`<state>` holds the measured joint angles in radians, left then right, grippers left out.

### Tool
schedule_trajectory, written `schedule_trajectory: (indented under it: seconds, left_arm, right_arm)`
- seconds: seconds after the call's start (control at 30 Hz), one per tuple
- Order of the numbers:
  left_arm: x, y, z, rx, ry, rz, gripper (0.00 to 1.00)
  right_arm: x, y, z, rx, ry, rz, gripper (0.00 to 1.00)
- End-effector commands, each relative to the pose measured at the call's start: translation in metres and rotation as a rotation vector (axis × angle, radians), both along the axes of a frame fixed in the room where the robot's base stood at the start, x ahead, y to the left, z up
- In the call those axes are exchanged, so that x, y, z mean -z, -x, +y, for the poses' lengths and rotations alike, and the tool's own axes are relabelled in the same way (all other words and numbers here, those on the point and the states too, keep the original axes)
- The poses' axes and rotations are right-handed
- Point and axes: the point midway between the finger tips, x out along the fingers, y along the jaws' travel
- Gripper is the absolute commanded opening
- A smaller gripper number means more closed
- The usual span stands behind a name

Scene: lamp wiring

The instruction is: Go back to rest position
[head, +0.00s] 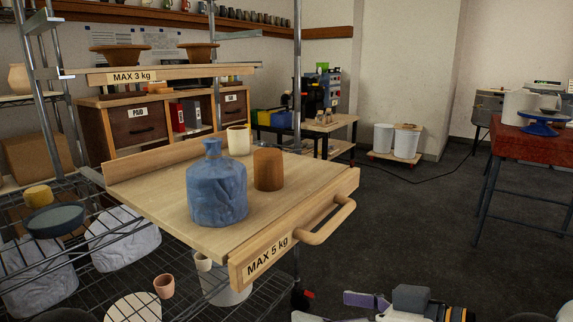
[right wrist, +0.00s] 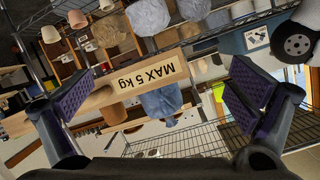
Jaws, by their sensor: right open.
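My right gripper (right wrist: 160,92) is open and empty in the right wrist view, with its purple-padded fingers spread wide. It also shows at the bottom edge of the head view (head: 330,306), low and to the right of the pulled-out wooden shelf board (head: 135,197). The board's front with its "MAX 5 kg" label (head: 268,257) and bar handle (head: 326,222) appears upside down between the fingers in the right wrist view (right wrist: 148,76), apart from them. A blue bottle-shaped vase (head: 217,188), a brown cylinder (head: 268,169) and a cream cup (head: 238,140) stand on the board. My left gripper is not in view.
The metal wire rack (head: 97,284) around the board holds bowls, small cups and wrapped lumps. A red-topped table (head: 535,147) stands at the right. White bins (head: 406,142) stand by the back wall. Dark floor (head: 410,220) between them is mostly clear, with a cable across it.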

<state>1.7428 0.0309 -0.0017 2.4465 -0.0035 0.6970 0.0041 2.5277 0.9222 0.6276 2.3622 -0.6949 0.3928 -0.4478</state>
Motion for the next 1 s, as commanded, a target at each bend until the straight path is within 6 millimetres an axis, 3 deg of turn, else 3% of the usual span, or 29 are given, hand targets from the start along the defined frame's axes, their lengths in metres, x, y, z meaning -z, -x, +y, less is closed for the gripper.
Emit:
schedule_trajectory:
  seconds: [0.1,0.17,0.2,0.3,0.4,0.5,0.6,0.67,1.0]
  left_arm:
    - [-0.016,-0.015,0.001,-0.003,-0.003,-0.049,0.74]
    - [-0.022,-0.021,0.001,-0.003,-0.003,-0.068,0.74]
    - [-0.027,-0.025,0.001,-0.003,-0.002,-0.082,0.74]
    - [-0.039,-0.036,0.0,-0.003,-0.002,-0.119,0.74]
    - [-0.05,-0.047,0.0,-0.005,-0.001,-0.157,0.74]
    - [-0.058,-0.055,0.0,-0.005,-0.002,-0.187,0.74]
    - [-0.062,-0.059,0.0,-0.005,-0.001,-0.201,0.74]
    - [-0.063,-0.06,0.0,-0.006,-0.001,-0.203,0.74]
    - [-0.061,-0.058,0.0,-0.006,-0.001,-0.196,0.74]
  right_arm:
    - [0.085,0.06,0.006,0.026,0.083,0.358,1.0]
    - [0.128,0.098,0.0,0.062,0.147,0.538,1.0]
    - [0.154,0.127,-0.009,0.092,0.199,0.652,1.0]
    - [0.204,0.204,-0.041,0.186,0.361,0.902,1.0]
    - [0.233,0.272,-0.085,0.292,0.545,1.071,1.0]
    - [0.242,0.321,-0.127,0.381,0.704,1.157,1.0]
    - [0.245,0.346,-0.153,0.437,0.804,1.188,1.0]
    - [0.245,0.352,-0.161,0.454,0.833,1.195,1.0]
    - [0.247,0.355,-0.163,0.457,0.839,1.203,1.0]
